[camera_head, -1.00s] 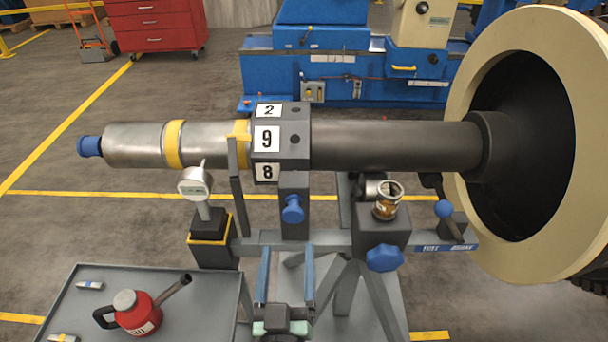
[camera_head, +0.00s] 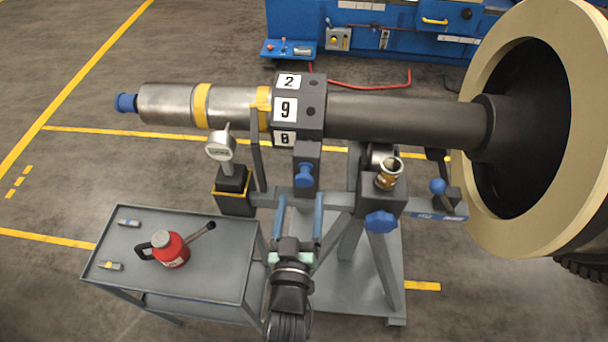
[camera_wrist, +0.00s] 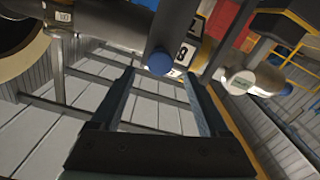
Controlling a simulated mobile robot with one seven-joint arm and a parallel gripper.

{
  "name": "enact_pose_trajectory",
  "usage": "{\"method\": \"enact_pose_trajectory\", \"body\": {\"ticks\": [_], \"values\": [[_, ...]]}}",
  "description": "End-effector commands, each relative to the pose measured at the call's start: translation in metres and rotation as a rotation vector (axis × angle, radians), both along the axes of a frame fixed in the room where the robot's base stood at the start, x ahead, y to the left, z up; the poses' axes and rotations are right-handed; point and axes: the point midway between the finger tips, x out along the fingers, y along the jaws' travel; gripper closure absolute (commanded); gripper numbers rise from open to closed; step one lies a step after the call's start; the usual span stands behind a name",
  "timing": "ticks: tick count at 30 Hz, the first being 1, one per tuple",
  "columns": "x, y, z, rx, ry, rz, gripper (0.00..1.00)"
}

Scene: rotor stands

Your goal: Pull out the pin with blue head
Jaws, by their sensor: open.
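The pin with the blue head (camera_head: 304,176) sticks out of the dark block below the numbered collar (camera_head: 299,105). In the wrist view its round blue head (camera_wrist: 160,63) faces me, between and just beyond my fingertips. My gripper (camera_head: 299,201) is open and empty, with its two long blue fingers pointing at the pin from the near side. In the wrist view the open gripper (camera_wrist: 158,76) has one finger on each side of the head, with no contact visible. The pin's shaft is mostly hidden in the block.
A dial gauge (camera_head: 221,148) stands left of the pin. A blue star knob (camera_head: 380,221), a brass-coloured fitting (camera_head: 389,172) and a blue ball lever (camera_head: 437,186) are to the right. A grey cart (camera_head: 190,275) with a red oil can (camera_head: 169,250) stands at the lower left.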

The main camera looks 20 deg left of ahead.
Motion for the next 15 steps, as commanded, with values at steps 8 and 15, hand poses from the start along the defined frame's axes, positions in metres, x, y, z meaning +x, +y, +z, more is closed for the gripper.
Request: {"method": "enact_pose_trajectory", "body": {"ticks": [8,15], "values": [[0.044,0.013,0.002,0.001,-0.002,0.001,0.22],[0.060,0.017,0.001,0.000,-0.001,0.000,0.22]]}}
